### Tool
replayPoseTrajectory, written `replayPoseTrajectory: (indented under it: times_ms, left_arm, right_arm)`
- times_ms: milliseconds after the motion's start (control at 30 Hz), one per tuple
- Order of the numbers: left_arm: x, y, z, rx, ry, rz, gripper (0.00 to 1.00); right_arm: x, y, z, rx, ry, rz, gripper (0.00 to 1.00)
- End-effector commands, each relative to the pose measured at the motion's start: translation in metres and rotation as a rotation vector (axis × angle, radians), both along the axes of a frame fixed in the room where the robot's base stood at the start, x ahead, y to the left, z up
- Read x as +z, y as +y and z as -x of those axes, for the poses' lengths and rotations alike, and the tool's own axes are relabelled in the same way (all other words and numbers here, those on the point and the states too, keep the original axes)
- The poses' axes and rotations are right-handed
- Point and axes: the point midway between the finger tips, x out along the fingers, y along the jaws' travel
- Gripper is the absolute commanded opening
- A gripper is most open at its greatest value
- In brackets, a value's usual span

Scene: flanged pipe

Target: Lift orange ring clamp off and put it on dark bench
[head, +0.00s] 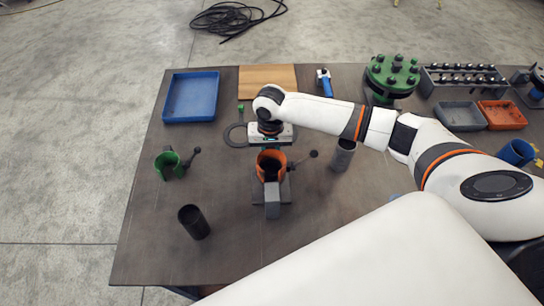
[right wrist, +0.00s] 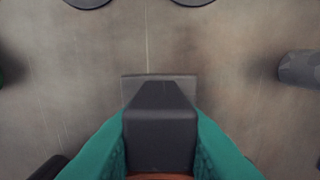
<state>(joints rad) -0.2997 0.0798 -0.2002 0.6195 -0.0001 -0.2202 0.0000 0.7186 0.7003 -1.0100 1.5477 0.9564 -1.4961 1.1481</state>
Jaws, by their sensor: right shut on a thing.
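The orange ring clamp (head: 270,163) is at the middle of the bench in the head view, around a dark upright part, with a dark knobbed lever on its right side. My right gripper (right wrist: 160,140) is shut on the clamp; its teal fingers flank a dark grey block (right wrist: 160,115) in the right wrist view. Only a thin orange strip (right wrist: 160,177) of the clamp shows there. In the head view the gripper body hides the fingertips. The clamp is at the grey stand (head: 272,205); I cannot tell whether they touch. My left gripper is out of view.
The dark bench (head: 150,245) has bare room at front left. A green clamp (head: 168,164) and black cylinder (head: 195,222) stand left, a grey cylinder (head: 343,155) right. A blue tray (head: 191,97) and wooden board (head: 267,76) lie behind; a green flanged part (head: 392,72) stands back right.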

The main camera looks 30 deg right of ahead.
Motion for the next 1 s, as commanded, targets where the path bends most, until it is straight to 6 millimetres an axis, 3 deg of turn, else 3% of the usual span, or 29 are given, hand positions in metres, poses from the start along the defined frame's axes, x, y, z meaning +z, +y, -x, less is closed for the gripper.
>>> replayPoseTrajectory:
  times_ms: [267, 700, 1000]
  left_arm:
    - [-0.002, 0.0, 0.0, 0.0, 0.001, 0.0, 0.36]
    - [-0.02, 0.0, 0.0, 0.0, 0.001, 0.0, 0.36]
    - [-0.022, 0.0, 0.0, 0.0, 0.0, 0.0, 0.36]
  right_arm:
    - [0.006, 0.001, -0.001, 0.001, -0.002, -0.001, 0.0]
    - [0.081, 0.0, -0.001, 0.0, -0.005, -0.002, 0.0]
    - [0.102, 0.0, -0.001, 0.0, -0.001, 0.0, 0.0]
